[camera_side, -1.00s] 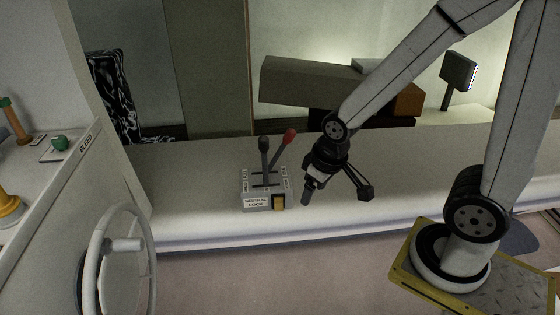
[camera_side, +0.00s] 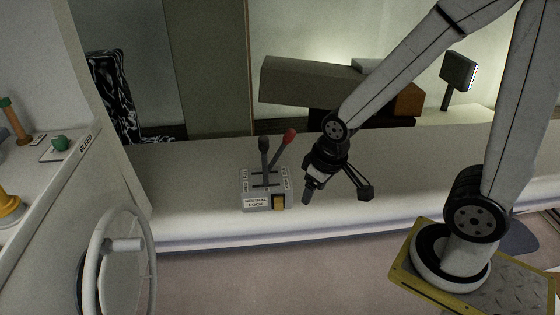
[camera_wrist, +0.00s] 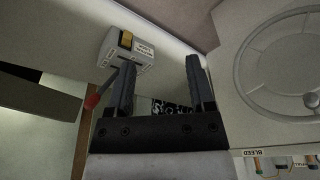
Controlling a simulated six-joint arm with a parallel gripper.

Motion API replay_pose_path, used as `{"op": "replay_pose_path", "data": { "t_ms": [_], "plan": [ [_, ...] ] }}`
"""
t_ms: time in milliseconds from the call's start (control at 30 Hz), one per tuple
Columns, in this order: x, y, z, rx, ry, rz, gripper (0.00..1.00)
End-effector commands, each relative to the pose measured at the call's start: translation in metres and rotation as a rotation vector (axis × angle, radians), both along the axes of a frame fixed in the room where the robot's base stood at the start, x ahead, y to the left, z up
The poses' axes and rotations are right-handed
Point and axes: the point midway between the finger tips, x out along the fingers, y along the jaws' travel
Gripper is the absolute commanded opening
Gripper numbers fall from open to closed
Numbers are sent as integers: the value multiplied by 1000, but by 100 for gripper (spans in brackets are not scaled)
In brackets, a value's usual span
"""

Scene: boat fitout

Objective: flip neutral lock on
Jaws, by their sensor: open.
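A grey control box labelled "NEUTRAL LOCK" (camera_side: 257,203) sits on the pale bench, with a black-knobbed lever (camera_side: 264,160) and a red-knobbed lever (camera_side: 284,148) rising from its top. The black lever is mostly hidden there.
A white wheel (camera_side: 122,245) stands at the front left, beside a white console marked "BLEED" (camera_side: 86,142). A long grey-brown box (camera_side: 305,82) and a small screen (camera_side: 458,70) are at the back. The bench (camera_side: 190,190) left of the control box is clear.

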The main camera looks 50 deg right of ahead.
Motion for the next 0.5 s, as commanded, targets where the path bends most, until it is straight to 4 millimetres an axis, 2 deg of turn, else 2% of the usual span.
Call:
{"op": "replay_pose_path", "data": {
  "t_ms": [33, 100, 200, 500],
  "plan": [
    [0, 0, 0, 0, 0, 1, 50],
    [1, 0, -1, -2, -2, 4, 28],
    [4, -2, -2, -6, -6, 14, 0],
    [26, -15, -20, -50, -42, 109, 0]
  ]
}}
